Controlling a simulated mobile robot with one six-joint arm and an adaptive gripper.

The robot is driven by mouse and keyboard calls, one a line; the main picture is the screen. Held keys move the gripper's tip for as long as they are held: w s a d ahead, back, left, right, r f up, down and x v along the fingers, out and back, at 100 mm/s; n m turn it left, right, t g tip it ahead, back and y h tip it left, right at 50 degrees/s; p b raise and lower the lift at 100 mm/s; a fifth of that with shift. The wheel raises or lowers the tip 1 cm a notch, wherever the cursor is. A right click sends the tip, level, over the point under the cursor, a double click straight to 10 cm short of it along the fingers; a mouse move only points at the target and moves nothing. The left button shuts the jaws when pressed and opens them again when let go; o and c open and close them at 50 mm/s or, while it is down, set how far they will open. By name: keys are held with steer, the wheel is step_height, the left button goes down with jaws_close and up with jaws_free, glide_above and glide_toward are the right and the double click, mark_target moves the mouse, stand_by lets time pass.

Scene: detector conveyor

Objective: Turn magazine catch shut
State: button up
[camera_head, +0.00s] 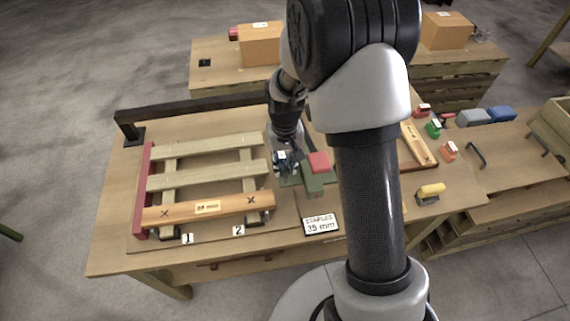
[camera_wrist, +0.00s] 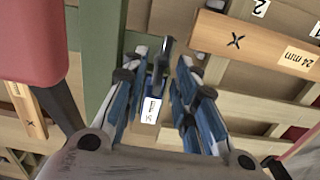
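The green stapler body (camera_head: 312,182) with a red block (camera_head: 319,162) lies on the table right of the slatted frame. In the wrist view the green body (camera_wrist: 99,50) runs along the left, with the red part (camera_wrist: 30,45) beside it. A small dark lever (camera_wrist: 162,62), which looks like the magazine catch, shows between my fingers, with a white-labelled piece (camera_wrist: 151,109) below it. My gripper (camera_wrist: 162,62) is open, its blue fingers on either side of the lever, with no clear contact. It is at the stapler in the head view (camera_head: 285,163), partly hidden by my arm.
A slatted wooden frame (camera_head: 207,175) with a marked board (camera_head: 205,207) lies to the left. A "STAPLES 35 mm" sign (camera_head: 320,225) stands in front. A dark bar (camera_head: 190,110) runs along the back left. Several coloured tools lie at the right, including a yellow-handled one (camera_head: 431,191).

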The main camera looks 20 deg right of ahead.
mark_target(285, 169)
step_height(285, 169, up, 11)
steer(key=shift+r, duration=0.15)
stand_by(0.5)
steer(key=s+r+t, duration=0.2)
steer(key=s+r, duration=0.8)
steer(key=r, duration=0.1)
steer(key=s+a+r+n+t, duration=0.1)
steer(key=s+t, duration=0.1)
steer(key=s, duration=1.1)
steer(key=shift+s+r+t+b, duration=0.3)
steer(key=shift+s+r+b, duration=0.05)
steer(key=shift+s+r, duration=0.05)
